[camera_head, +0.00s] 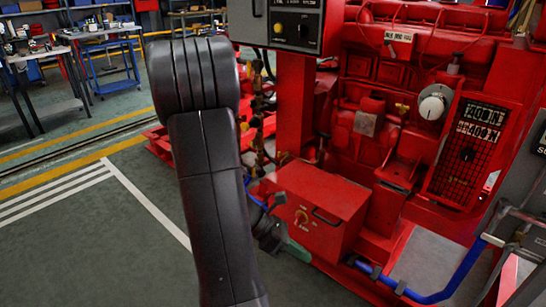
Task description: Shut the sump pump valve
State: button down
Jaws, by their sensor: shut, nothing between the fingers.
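A blue pipe (398,288) runs along the front of the red pumpset, from the lower right towards the left behind my arm. A small dark fitting (268,234) sits on this line just right of my arm, and a green lever-like piece (298,251) shows beside it. I cannot tell for sure whether this is the sump pump valve, or how its handle is set. My dark arm link hides what lies behind it. My gripper does not show in the head view.
The red engine (405,135) fills the right half. A red box (316,212) with a handle and a yellow-marked knob stands low in front of it. A grey control box (296,25) is above. Workbenches (40,60) stand back left; the floor (90,240) at left is clear.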

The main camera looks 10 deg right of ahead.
jog(key=w+a+f+n+t+h+b, duration=0.1)
jog(key=w+a+f+n+t+h, duration=0.2)
jog(key=w+f+n, duration=0.4)
jog(key=w+a+f+n+t+h+b, duration=0.1)
jog(key=w+a+f+n+t+h, duration=0.2)
jog(key=w+a+f+n+t, duration=0.3)
jog(key=w+f+n+t, duration=0.1)
jog(key=w+n, duration=0.3)
jog(key=n, duration=0.5)
jog(key=shift+w+a+f+t, duration=0.15)
jog(key=shift+w+f+t, duration=0.15)
jog(key=shift+t, duration=0.5)
